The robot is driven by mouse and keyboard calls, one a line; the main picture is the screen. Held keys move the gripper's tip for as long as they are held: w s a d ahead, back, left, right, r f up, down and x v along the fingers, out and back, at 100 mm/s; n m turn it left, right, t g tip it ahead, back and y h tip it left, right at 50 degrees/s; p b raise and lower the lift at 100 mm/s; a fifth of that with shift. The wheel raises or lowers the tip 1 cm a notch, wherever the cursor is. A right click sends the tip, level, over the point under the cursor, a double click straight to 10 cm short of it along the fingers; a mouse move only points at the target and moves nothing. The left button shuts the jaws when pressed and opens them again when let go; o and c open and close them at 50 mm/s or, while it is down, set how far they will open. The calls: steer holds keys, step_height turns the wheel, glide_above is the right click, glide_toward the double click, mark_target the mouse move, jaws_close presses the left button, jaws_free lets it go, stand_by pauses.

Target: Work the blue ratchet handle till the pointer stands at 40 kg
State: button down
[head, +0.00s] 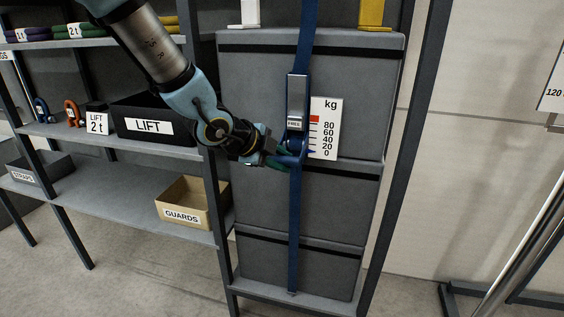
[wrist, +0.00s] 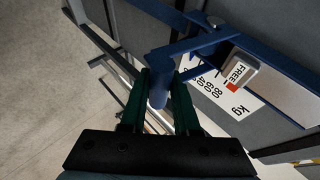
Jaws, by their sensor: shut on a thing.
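The blue ratchet handle (head: 292,158) is on the blue strap at the front of the grey stacked floats. My gripper (head: 279,158) is shut on it from the left. In the wrist view the handle's rounded end (wrist: 158,92) sits between the green fingers of my gripper (wrist: 162,88). The white kg scale (head: 325,130) stands just right of the ratchet, marked 0 to 80 with a red patch above. A small blue mark, perhaps the pointer, shows near the 0 end; its exact reading is too small to tell. The scale also shows in the wrist view (wrist: 212,85).
A grey tab marked FREE (head: 294,124) sits on the ratchet above the handle. Left are shelves with a LIFT bin (head: 150,125) and a GUARDS box (head: 185,203). A dark rack post (head: 214,190) stands just left of the floats. Floor in front is clear.

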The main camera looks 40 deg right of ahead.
steer(key=shift+d+r, duration=0.15)
steer(key=shift+r, duration=0.1)
steer(key=c, duration=1)
jaws_free()
steer(key=shift+w, duration=0.1)
steer(key=o, duration=0.3)
steer(key=shift+f, duration=0.15)
steer(key=shift+o, duration=0.2)
steer(key=p+v, duration=0.2)
steer(key=v, duration=0.8)
steer(key=shift+a+p, duration=0.3)
steer(key=shift+a, duration=0.05)
